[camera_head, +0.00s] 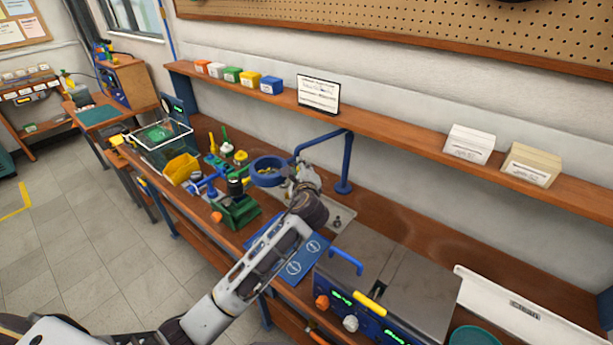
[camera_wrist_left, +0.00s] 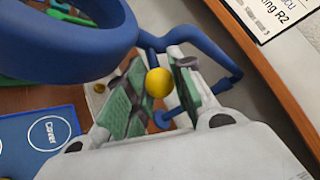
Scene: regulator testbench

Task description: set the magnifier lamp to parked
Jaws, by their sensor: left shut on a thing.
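The magnifier lamp has a blue ring head (camera_head: 268,171) and a blue jointed arm (camera_head: 318,141) that rises from a post (camera_head: 344,172) near the back of the bench. In the left wrist view the ring (camera_wrist_left: 70,45) fills the upper left, and a yellow ball knob (camera_wrist_left: 159,82) sits beside it. My left gripper (camera_head: 298,180) is just right of the ring. It is shut on the yellow knob, which shows between its green-padded fingers (camera_wrist_left: 158,95). The gripper hides part of the lamp in the head view. My right gripper is not in view.
Left of the lamp stand a green fixture (camera_head: 238,212), a yellow bin (camera_head: 181,168) and a wire basket (camera_head: 160,139). A blue mat (camera_head: 300,262) lies below my wrist. A grey metal unit (camera_head: 400,285) stands to the right. A shelf (camera_head: 390,117) runs above the bench.

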